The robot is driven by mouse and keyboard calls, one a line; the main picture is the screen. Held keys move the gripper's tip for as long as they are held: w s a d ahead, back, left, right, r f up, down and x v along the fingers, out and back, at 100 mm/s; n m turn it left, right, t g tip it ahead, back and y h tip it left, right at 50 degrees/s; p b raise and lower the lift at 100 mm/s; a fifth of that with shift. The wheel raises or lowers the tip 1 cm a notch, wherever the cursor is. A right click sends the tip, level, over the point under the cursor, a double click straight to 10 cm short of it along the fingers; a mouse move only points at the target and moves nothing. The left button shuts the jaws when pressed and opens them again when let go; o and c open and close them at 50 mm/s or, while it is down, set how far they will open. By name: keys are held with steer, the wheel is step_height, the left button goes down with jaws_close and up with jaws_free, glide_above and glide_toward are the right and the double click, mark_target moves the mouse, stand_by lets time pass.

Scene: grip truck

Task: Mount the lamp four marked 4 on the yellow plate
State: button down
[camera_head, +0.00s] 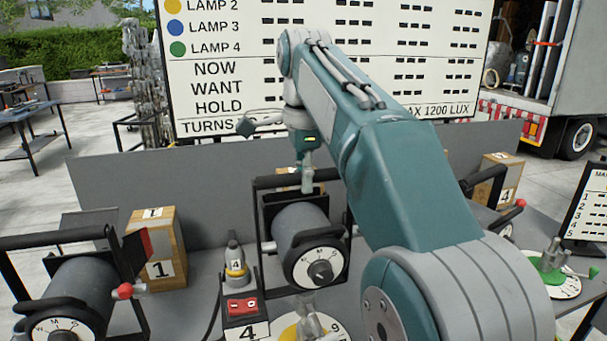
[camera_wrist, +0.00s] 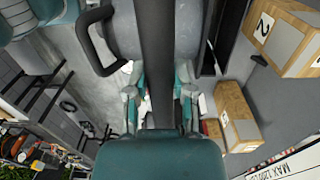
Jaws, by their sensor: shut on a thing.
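My gripper (camera_head: 306,178) points down at the top of a black lamp frame. In the wrist view, its fingers (camera_wrist: 158,100) are shut on a dark frame bar (camera_wrist: 154,45). The lamp (camera_head: 301,233) below is a grey drum with a white dial face and black knob, inside that frame; I see no number on it. The yellow plate (camera_head: 288,334) is at the bottom centre, in front of the lamp, with a grey metal clamp (camera_head: 312,322) on it. The plate is cut off by the picture edge. Whether the lamp's base touches the table cannot be told.
A red switch box marked 4 (camera_head: 242,308) and a small grey cone piece marked 4 (camera_head: 235,266) stand left of the lamp. Another lamp (camera_head: 75,300) and a wooden block marked 1 (camera_head: 157,250) are further left. A green clamp plate (camera_head: 553,268) is at right. A grey panel (camera_head: 190,185) stands behind.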

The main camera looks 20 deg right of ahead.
mark_target(304, 218)
steer(key=shift+f, duration=1.55)
stand_by(0.4)
steer(key=shift+f, duration=0.9)
stand_by(0.3)
steer(key=shift+c, duration=2)
jaws_free()
steer(key=shift+f, duration=0.15)
steer(key=shift+w+r, duration=0.15)
steer(key=shift+r, duration=3.65)
